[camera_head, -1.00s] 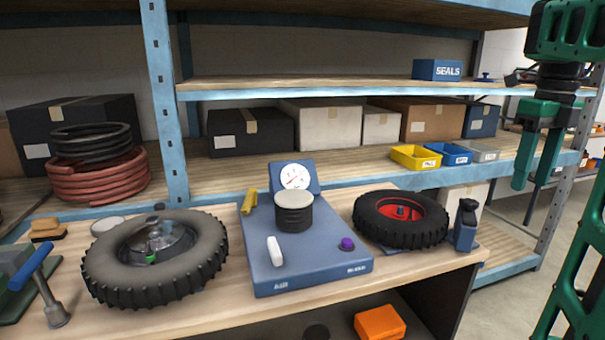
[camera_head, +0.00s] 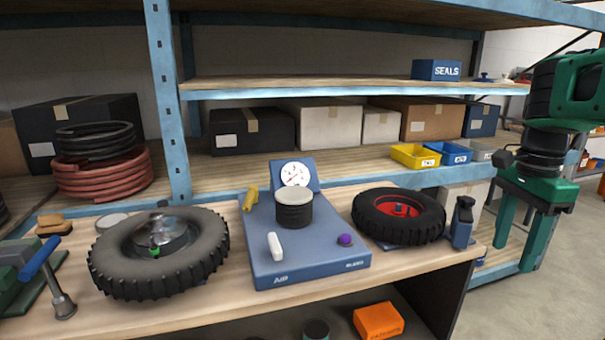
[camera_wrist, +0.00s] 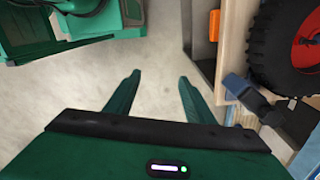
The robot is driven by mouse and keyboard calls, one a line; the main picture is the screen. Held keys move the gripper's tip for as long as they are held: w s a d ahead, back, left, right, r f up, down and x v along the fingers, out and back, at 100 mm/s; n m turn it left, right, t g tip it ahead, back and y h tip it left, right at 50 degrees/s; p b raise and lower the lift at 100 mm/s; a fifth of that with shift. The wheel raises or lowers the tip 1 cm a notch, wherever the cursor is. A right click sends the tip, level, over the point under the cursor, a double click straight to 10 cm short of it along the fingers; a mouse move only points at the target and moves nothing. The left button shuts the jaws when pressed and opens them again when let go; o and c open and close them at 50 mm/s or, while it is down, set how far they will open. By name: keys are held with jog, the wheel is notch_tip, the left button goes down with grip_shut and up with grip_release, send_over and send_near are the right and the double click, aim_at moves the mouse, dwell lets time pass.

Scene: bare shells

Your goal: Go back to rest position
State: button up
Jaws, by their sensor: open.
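My green gripper (camera_head: 515,240) hangs at the right of the head view, pointing down, beyond the right end of the workbench (camera_head: 440,262). Its two fingers are apart with nothing between them. In the wrist view my gripper (camera_wrist: 158,85) shows both fingers spread over bare grey floor (camera_wrist: 155,50). The bench edge and the small tyre with a red hub (camera_wrist: 295,45) lie to the right of the fingers there, apart from them. The same small tyre (camera_head: 372,218) shows on the bench in the head view.
A blue bottle-like tool (camera_head: 463,222) stands at the bench's right end, near my gripper. A blue gauge stand (camera_head: 310,270) and a large tyre (camera_head: 112,270) sit on the bench. Shelving with bins (camera_head: 415,155) stands behind. Floor at the right is clear.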

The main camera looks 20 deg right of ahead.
jog(key=s+a+f+n, duration=0.7)
jog(key=a+f+n, duration=0.3)
jog(key=n, duration=0.4)
jog(key=shift+f, duration=0.8)
jog(key=shift+a, duration=0.1)
jog(key=c, duration=0.5)
jog(key=shift+o, duration=0.2)
jog(key=shift+a, duration=0.1)
